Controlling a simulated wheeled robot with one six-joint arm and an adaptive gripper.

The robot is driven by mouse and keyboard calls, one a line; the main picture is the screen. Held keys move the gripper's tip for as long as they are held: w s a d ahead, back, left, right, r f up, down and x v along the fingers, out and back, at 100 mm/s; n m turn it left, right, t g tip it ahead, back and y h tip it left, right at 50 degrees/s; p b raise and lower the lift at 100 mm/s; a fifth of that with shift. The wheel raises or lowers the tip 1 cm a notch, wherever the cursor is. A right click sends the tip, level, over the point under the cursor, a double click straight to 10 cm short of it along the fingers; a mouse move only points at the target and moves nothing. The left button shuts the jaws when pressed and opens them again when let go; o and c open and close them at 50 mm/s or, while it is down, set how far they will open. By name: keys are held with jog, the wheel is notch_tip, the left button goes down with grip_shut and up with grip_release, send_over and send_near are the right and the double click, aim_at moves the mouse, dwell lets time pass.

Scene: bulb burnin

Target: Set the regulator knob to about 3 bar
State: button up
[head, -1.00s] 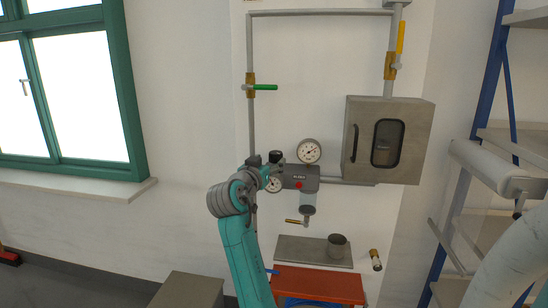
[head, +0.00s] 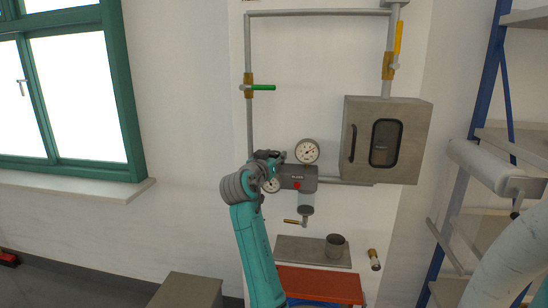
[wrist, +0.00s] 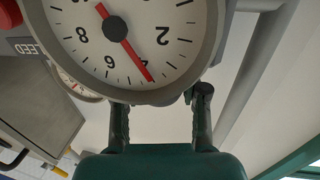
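My gripper (head: 270,156) is up at the left end of the grey regulator block (head: 308,181), just above a small dial gauge (head: 271,186). The wrist view is upside down and shows this gauge (wrist: 165,12) large and close. Its red needle lies near the 4. My gripper (wrist: 162,105) has its two dark fingers spread wide, with bare wall visible between them. The left fingertip meets or passes behind the gauge rim. I cannot make out the regulator knob; the gauge or my gripper hides it.
A grey cabinet (head: 363,139) hangs at right. Below are a drain valve (head: 293,221), a shelf (head: 296,248) with a metal cup (head: 335,245), and a red-topped bench (head: 320,285).

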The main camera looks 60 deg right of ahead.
jog(key=shift+n+t, duration=0.4)
jog(key=shift+t, duration=0.2)
jog(key=n+t+y, duration=0.1)
jog(key=n+t, duration=0.1)
jog(key=t, duration=0.1)
jog(key=shift+s+n+t+y, duration=0.1)
jog(key=shift+n+t+y, duration=0.2)
jog(key=shift+t+y, duration=0.1)
jog(key=shift+n+t+y, duration=1.3)
jog(key=shift+n+t, duration=0.2)
jog(key=shift+t, duration=0.7)
jog(key=o, duration=1.2)
jog(key=shift+c, duration=0.2)
jog(key=v, duration=1.2)
jog(key=shift+r, duration=0.2)
